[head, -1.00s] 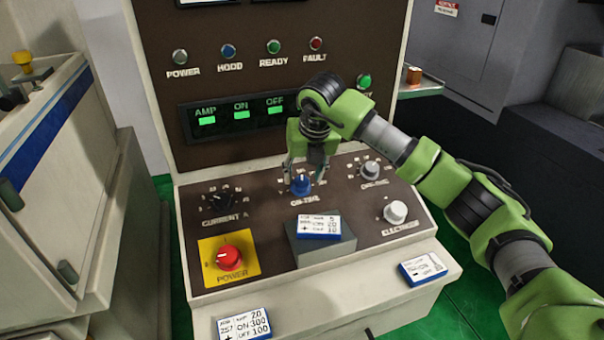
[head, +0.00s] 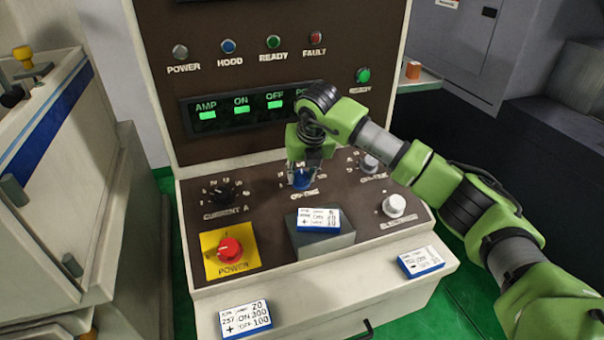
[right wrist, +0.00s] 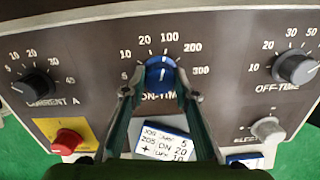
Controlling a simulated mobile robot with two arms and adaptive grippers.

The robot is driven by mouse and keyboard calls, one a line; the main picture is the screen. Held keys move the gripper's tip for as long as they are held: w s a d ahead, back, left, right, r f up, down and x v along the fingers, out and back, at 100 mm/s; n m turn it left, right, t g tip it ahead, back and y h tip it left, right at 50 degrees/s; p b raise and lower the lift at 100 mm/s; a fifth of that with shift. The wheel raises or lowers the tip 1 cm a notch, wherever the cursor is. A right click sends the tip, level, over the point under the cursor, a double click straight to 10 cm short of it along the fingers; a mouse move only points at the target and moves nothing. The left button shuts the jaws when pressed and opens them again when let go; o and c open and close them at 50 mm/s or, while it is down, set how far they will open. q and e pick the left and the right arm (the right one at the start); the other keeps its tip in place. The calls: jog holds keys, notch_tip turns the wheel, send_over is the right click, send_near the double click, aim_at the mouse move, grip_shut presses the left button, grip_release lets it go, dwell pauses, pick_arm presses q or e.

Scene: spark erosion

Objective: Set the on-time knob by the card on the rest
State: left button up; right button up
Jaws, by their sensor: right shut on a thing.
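The blue on-time knob (head: 302,181) is on the sloped control panel; the right wrist view shows it close up (right wrist: 160,72), with a white line pointing roughly up its scale, near the 100 side. My right gripper (head: 303,173) is shut on this knob from above, one finger at each side. The card on the rest (head: 318,219) is white with a blue edge and lies on the grey rest (head: 322,246). In the right wrist view the card (right wrist: 165,143) reads job 205, ON 20, partly behind a finger. My left gripper is not in view.
Current knob (head: 222,196), off-time knob (head: 368,163), electrode knob (head: 394,206) and red power button (head: 230,249) surround it. Other cards lie on the front ledge, left (head: 246,318) and right (head: 420,262). The display (head: 240,104) is lit green.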

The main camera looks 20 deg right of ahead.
jog(key=shift+f+n+b, duration=0.15)
jog(key=shift+n+b, duration=1.15)
jog(key=shift+b, duration=0.1)
jog(key=shift+n+b, duration=0.75)
jog(key=shift+n, duration=0.35)
jog(key=shift+r+n+b, duration=0.2)
jog(key=shift+n+b, duration=0.4)
jog(key=shift+n, duration=0.5)
jog(key=o, duration=1.1)
jog(key=v, duration=1.2)
jog(key=shift+d, duration=0.2)
